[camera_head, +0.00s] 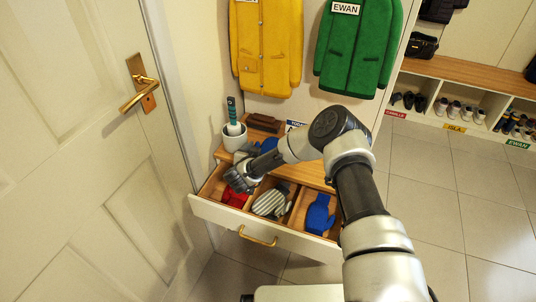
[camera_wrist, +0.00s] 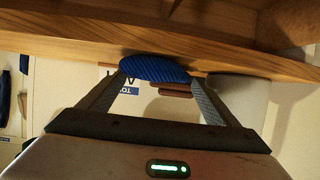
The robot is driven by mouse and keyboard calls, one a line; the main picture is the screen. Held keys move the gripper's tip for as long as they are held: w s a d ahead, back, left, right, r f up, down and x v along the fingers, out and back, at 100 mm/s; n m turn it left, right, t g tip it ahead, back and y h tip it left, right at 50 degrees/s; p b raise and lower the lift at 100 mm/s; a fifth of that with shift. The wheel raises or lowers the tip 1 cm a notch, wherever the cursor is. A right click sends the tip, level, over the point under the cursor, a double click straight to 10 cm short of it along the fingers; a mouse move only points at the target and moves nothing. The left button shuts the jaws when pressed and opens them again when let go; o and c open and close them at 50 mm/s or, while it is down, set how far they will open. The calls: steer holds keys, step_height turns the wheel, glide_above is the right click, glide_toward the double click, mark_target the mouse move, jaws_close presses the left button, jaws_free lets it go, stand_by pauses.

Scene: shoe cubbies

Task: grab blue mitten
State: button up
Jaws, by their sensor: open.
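A blue mitten (camera_head: 319,214) lies in the right compartment of the open drawer in the head view. A second blue, ribbed item (camera_head: 267,144) rests on the wooden top behind the drawer, partly hidden by my arm. A blue ribbed item also shows in the wrist view (camera_wrist: 153,68), between and just beyond the fingertips; whether it is a mitten or a cap I cannot tell. My gripper (camera_wrist: 158,77) is open and empty.
The drawer (camera_head: 222,216) also holds a red mitten (camera_head: 235,198) and a grey-white striped mitten (camera_head: 271,202). A white cup with a brush (camera_head: 234,137) and a brown item (camera_head: 263,123) stand on top. A white door (camera_head: 85,150) is close on the left. Floor (camera_head: 455,215) at right is clear.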

steer(key=shift+x, duration=0.8)
steer(key=c, duration=0.8)
steer(key=shift+o, duration=0.2)
